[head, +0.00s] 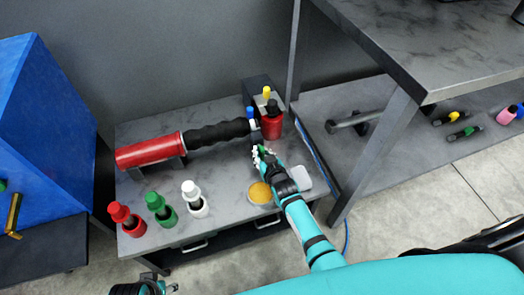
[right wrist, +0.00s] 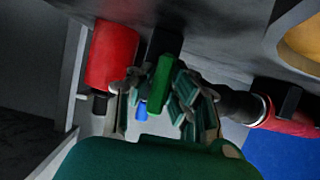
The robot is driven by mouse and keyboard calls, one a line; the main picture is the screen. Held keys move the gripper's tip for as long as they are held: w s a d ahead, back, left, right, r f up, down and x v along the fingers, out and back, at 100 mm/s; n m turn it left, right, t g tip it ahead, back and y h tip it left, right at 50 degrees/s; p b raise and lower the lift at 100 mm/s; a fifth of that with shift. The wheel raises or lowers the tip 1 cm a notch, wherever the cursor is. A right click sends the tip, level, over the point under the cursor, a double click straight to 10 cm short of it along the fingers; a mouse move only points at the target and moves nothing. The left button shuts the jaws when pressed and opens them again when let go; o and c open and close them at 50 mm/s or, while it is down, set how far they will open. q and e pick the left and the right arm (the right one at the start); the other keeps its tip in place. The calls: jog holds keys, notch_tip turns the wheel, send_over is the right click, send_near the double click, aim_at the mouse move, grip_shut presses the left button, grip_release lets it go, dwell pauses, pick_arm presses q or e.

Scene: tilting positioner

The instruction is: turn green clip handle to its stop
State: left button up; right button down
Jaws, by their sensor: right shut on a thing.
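The green clip handle (right wrist: 160,84) is a short green bar between the fingers of my right gripper (right wrist: 163,105) in the right wrist view. It stands out from a dark block beside a red cylinder (right wrist: 112,55). In the head view my right gripper (head: 260,153) reaches the right end of the black ribbed bar, and its fingers mostly hide the green handle. The right gripper is shut on the handle. A blue handle (right wrist: 141,111) shows behind it. My left gripper (head: 168,289) is at the bottom left edge of the head view, partly cut off; its opening is unclear.
A red cylinder (head: 150,152) with a black ribbed bar (head: 217,134) lies across the bench. Red, green and white bottles (head: 160,208) stand at the front left. A yellow-filled round dish (head: 260,193) and a pale block (head: 300,177) flank my right arm. A table leg (head: 372,150) stands at right.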

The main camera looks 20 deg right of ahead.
jog(key=c, duration=1.3)
grip_release()
jog(key=shift+s, duration=0.1)
jog(key=v, duration=1.1)
jog(key=shift+s+r, duration=0.25)
jog(key=shift+s, duration=0.1)
